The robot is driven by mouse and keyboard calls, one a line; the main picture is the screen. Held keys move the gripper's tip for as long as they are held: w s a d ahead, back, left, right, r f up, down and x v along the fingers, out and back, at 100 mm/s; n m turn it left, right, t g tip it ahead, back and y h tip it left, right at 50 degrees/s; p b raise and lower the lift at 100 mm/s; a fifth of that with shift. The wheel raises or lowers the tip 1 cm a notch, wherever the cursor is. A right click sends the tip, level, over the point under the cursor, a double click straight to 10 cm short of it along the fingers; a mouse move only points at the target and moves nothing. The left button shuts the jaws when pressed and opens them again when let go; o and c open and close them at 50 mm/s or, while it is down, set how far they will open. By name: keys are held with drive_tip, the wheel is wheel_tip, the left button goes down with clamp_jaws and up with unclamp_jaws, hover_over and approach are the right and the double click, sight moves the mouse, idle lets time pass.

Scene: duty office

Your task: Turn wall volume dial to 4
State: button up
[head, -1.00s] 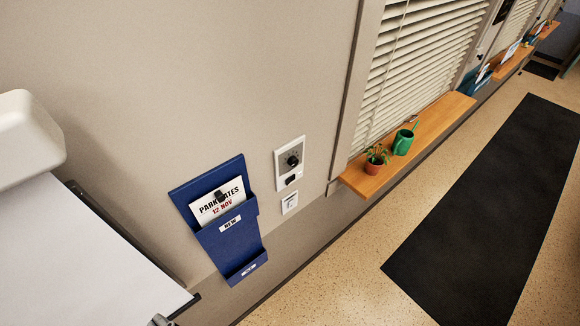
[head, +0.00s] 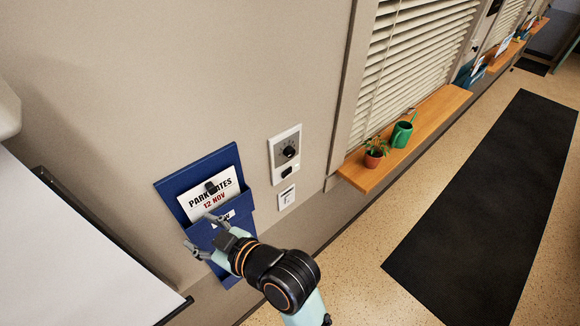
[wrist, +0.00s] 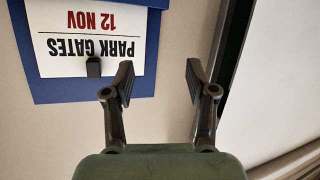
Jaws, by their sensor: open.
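The wall volume dial (head: 289,151) is a black round knob on a pale wall plate (head: 275,162), right of the blue document holder in the head view. Its setting is too small to read. A black part (head: 286,172) sits below the knob on the same plate. My gripper (head: 198,236) is open and empty in front of the blue holder, left of and lower than the dial. In the wrist view my gripper's two fingers (wrist: 158,82) are spread apart with nothing between them. The dial is not in the wrist view.
The blue holder (head: 171,191) carries a "PARK GATES 12 NOV" card (head: 228,181), also in the wrist view (wrist: 128,18). A small label plate (head: 286,198) is below the dial. A wooden sill (head: 357,176) with a potted plant (head: 374,160) and green watering can (head: 401,134) juts out at right.

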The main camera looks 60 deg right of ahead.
drive_tip(key=s+d+f+m+t+h+b, duration=0.1)
drive_tip(key=s+d+f+h+b, duration=0.1)
drive_tip(key=d, duration=0.8)
drive_tip(key=s+d+f+m+t+h+b, duration=0.1)
drive_tip(key=s+d+f+b, duration=0.15)
drive_tip(key=d, duration=0.65)
drive_tip(key=m+h, duration=0.1)
drive_tip(key=h, duration=0.2)
approach(292, 154)
drive_tip(key=p+x, duration=0.1)
drive_tip(key=x, duration=0.8)
drive_tip(key=shift+f, duration=0.1)
drive_tip(key=shift+s, duration=0.1)
clamp_jaws()
